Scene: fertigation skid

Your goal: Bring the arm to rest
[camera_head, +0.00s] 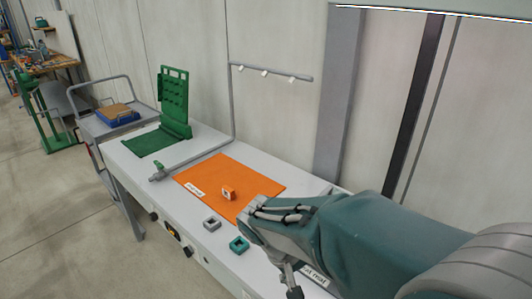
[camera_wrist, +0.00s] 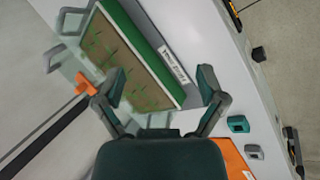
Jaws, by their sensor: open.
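My arm (camera_head: 375,240) reaches in from the right in the head view, bent low over the right part of the bench. My gripper (camera_wrist: 160,88) shows in the wrist view with its two dark teal fingers spread wide apart. Nothing is between the fingers. Beyond them is a tray (camera_wrist: 181,95) with green edges and a brownish inside, partly hidden by the fingers. In the head view my arm hides most of the bench's near right end.
A green stand (camera_head: 176,105) and a grey pipe frame (camera_head: 231,100) rise behind.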

